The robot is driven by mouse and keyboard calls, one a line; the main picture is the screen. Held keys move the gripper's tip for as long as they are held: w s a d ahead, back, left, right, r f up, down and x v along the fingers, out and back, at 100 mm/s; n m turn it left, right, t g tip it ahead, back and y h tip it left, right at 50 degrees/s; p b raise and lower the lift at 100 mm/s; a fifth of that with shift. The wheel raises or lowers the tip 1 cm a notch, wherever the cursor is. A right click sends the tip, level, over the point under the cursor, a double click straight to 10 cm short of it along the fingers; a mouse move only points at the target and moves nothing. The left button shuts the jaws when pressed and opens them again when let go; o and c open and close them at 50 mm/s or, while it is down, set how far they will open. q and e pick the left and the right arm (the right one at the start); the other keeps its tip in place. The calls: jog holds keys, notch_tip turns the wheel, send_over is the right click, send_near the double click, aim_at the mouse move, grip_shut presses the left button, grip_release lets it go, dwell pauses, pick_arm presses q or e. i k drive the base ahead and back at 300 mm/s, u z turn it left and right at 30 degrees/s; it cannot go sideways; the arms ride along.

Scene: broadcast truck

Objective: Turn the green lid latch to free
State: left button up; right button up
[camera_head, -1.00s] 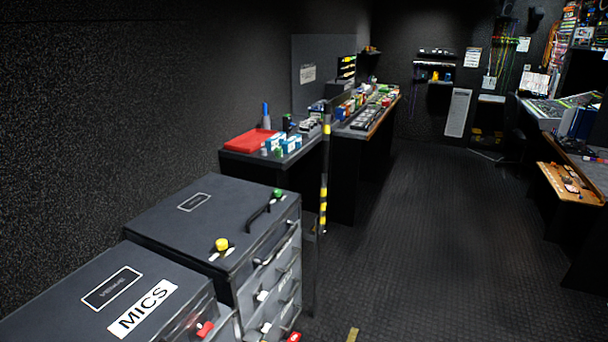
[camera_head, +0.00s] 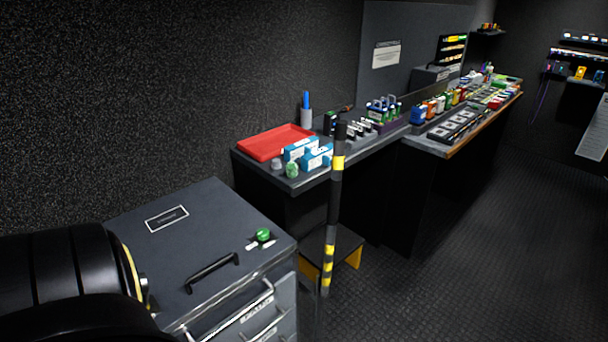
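The green lid latch (camera_head: 263,235) is a round green knob on a pale plate. It sits near the right corner of the dark grey case lid (camera_head: 205,225), beyond the black lid handle (camera_head: 212,272). The lid lies flat and closed. A black part of my own arm fills the lower left of the view and hides the near left part of the case, where the yellow latch was seen earlier. Neither gripper's fingers show, and nothing of mine touches the green latch.
A yellow-banded black post (camera_head: 332,215) stands right of the case. Behind it, a side table holds a red tray (camera_head: 275,142), blue-and-white boxes (camera_head: 316,157) and a pen cup (camera_head: 306,117). A small stool (camera_head: 337,248) stands behind the post. Open floor lies at right.

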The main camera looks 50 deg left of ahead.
aim_at(262, 234)
jog(key=i, duration=1.05)
jog(key=u, duration=3.5)
